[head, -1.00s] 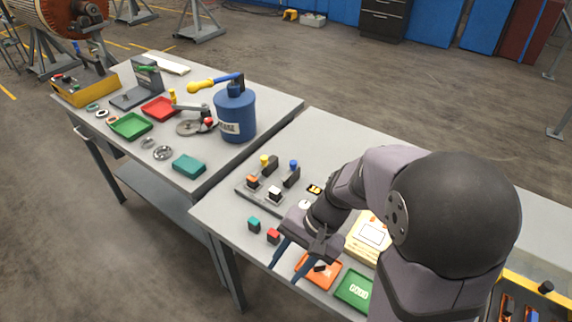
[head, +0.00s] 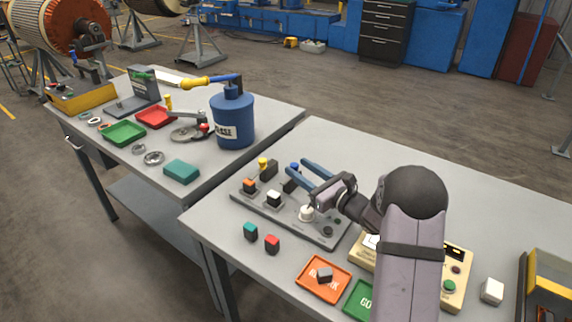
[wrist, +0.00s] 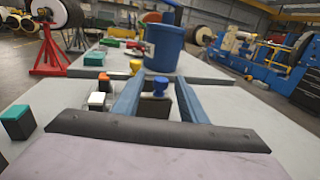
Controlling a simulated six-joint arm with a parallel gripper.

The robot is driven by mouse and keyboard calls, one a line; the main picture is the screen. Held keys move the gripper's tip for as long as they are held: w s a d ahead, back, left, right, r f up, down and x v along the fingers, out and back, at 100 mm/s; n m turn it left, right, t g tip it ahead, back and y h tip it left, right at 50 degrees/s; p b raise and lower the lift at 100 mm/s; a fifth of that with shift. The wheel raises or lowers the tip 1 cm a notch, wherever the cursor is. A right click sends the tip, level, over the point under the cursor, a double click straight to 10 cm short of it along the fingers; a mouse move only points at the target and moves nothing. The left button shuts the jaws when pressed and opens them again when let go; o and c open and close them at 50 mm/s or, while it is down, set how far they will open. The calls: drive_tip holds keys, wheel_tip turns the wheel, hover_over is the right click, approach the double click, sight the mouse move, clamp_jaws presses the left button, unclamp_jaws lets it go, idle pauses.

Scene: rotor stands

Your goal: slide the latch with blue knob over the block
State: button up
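The latch with the blue knob (head: 294,166) stands upright on a grey base plate (head: 300,228); its dark body is partly hidden behind a finger. The white-topped block (head: 274,198) sits on the plate in front of this latch, apart from it. My gripper (head: 296,168) is open, with its two blue fingers reaching left toward the latch. In the wrist view, the blue knob (wrist: 160,84) and dark latch body (wrist: 155,107) appear between the spread fingers (wrist: 159,80). I see no contact, but cannot tell the exact depth.
The yellow-knob latch (head: 263,162) and orange-topped block (head: 249,186) stand close by on the left. Teal (head: 250,231) and red-topped (head: 272,243) blocks lie in front of the plate. An orange tray (head: 309,288) is nearer. The table behind the plate is clear.

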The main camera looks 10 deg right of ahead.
drive_tip(key=shift+d+f, duration=0.15)
drive_tip(key=shift+p+x, duration=1.05)
drive_tip(key=shift+x, duration=2.65)
clamp_jaws()
